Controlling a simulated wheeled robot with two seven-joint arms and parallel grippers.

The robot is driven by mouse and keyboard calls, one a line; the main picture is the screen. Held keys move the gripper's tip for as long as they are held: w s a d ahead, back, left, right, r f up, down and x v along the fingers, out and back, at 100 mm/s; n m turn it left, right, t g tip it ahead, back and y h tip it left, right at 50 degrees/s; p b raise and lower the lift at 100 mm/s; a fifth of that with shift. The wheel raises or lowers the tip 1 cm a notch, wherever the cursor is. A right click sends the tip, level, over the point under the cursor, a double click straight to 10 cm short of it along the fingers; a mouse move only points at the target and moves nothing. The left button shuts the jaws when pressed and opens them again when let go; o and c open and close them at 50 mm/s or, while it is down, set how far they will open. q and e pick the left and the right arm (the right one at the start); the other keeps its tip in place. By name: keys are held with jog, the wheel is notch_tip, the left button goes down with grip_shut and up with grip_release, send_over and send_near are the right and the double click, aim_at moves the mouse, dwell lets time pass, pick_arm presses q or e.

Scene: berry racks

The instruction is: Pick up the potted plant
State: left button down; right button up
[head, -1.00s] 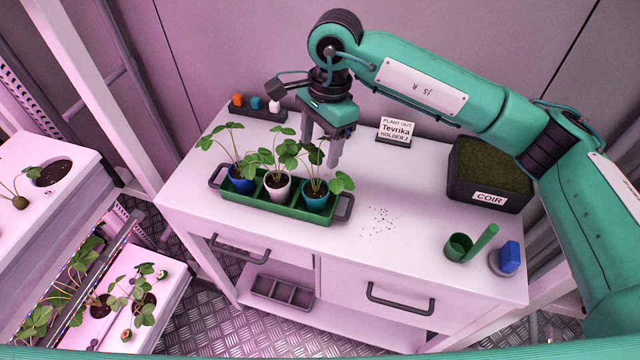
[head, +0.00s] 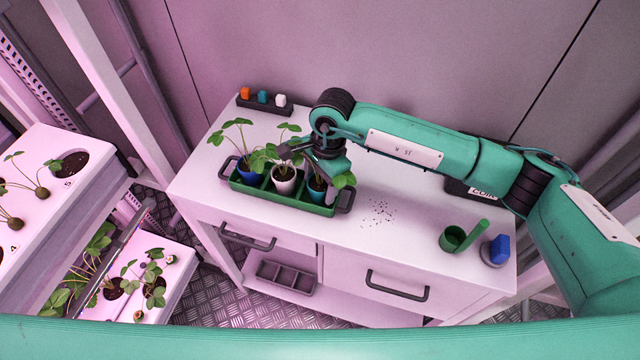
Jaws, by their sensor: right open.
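Three potted plants stand upright in a green tray (head: 262,190) with grey end handles on the white bench. The left plant is in a blue pot (head: 244,171), the middle one in a white pot (head: 283,183), and the right one in a teal pot (head: 317,188). My right gripper (head: 302,156) is open, low over the middle and right plants, with its fingers among their leaves. It hides part of the right plant and its pot rim. I cannot tell whether the fingers touch a plant. My left gripper is out of view.
A dark rack with coloured pegs (head: 264,103) stands at the bench's back left. A green scoop (head: 456,238) and a blue object on a round base (head: 496,249) stand at right. My arm mostly covers the coir box (head: 470,190). Scattered soil specks (head: 379,212) lie mid-bench. Planted racks stand at left.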

jog(key=c, duration=0.8)
jog(key=shift+o, duration=0.2)
